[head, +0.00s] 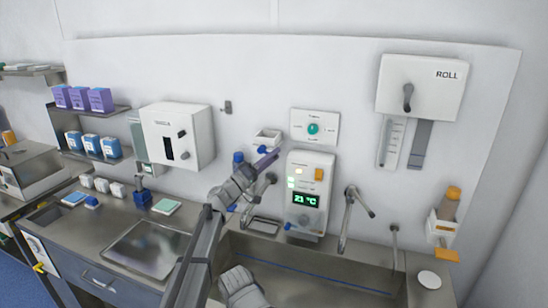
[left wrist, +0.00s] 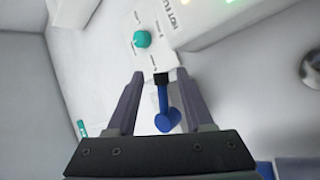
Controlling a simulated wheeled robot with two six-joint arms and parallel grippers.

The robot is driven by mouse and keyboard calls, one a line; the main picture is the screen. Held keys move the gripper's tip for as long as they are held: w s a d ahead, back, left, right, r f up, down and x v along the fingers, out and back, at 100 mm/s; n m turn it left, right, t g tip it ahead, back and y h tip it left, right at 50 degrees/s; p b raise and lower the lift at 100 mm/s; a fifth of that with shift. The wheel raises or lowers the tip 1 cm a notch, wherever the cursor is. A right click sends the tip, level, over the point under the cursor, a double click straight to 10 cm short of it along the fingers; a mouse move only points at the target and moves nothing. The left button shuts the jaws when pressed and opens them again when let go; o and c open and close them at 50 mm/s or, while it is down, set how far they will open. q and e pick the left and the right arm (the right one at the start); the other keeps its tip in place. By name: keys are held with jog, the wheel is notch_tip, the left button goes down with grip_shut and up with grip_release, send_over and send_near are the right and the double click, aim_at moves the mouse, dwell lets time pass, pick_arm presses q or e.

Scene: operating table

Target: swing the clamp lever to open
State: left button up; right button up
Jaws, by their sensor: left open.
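A blue lever (left wrist: 166,112) with a black upper end shows in the left wrist view, between the two fingers of my left gripper (left wrist: 155,98). The fingers are apart on either side of it, and I see no clear contact. No label marks it as the clamp lever. In the head view my left gripper (head: 266,160) is raised in front of the back wall, just left of the white control box. The lever cannot be made out there. My right gripper does not show.
A white panel with a teal knob (head: 314,128) hangs above the white box with a green temperature display (head: 305,199). Curved taps (head: 354,215) stand over the steel sink. A white dispenser (head: 178,136) hangs at left, a ROLL dispenser (head: 420,86) at right.

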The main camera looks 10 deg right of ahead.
pick_arm(q)
jog(key=b+v, duration=0.2)
jog(key=v, duration=0.5)
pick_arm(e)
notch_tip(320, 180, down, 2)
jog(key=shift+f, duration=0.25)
pick_arm(q)
jog(key=shift+s, duration=0.1)
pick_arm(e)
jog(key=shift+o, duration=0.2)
